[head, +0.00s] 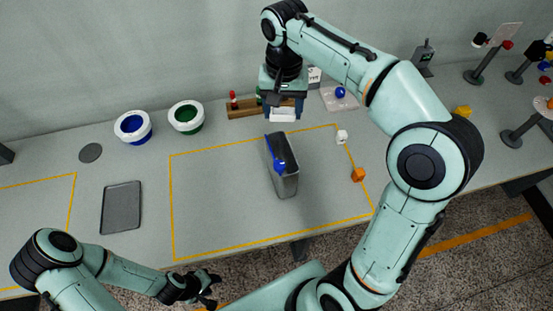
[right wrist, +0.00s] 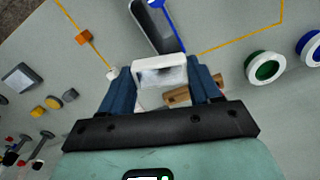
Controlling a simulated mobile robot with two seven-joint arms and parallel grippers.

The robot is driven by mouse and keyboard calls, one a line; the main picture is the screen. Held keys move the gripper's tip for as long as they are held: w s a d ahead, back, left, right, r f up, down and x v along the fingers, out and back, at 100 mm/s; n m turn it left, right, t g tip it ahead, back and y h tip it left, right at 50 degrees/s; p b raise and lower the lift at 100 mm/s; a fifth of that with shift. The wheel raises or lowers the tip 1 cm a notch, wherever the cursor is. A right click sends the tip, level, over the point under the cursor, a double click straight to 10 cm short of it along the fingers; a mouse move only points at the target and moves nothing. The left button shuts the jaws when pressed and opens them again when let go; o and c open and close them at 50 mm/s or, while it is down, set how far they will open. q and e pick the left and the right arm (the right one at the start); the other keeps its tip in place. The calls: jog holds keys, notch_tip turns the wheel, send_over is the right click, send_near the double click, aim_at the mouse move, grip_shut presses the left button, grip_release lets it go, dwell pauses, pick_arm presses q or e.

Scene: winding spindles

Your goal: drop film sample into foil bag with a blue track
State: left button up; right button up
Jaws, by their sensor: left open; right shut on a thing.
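The foil bag (head: 286,184) is a grey upright pouch inside the yellow-taped rectangle, with its dark opening facing up. A blue track (head: 268,143) with a blue slider (head: 280,167) runs along its top edge. The bag also shows at the top of the right wrist view (right wrist: 153,28). My right gripper (head: 284,106) is shut on the white film sample (right wrist: 158,72), which shows below the fingers in the head view (head: 283,115). It is behind the bag, apart from it. My left gripper (head: 207,289) is open and empty at the table's front edge, far from the bag.
White-rimmed spools, blue (head: 133,126) and green (head: 186,117), stand at the back left. A wooden rack (head: 243,108) stands behind the taped area. A dark tray (head: 121,207) lies left. Orange (head: 358,175) and white (head: 342,137) cubes sit right of the bag.

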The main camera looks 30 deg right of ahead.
pick_arm(q)
jog(key=s+f+g+b, duration=0.1)
jog(key=s+f+b, duration=0.5)
jog(key=s+f, duration=0.1)
jog(key=shift+s+f, duration=0.2)
jog(key=shift+f, duration=0.3)
pick_arm(e)
notch_tip(320, 180, down, 10)
jog(key=shift+s, duration=0.15)
jog(key=shift+r, duration=0.1)
pick_arm(q)
jog(key=shift+w+r, duration=0.15)
jog(key=shift+r, duration=0.05)
jog(key=shift+f, duration=0.1)
pick_arm(e)
jog(key=shift+f+b, duration=1)
jog(key=shift+f, duration=1.15)
jog(key=o, duration=1.1)
pick_arm(q)
jog(key=f, duration=0.1)
jog(key=s+f, duration=0.1)
jog(key=shift+s+f, duration=0.2)
jog(key=shift+f, duration=0.1)
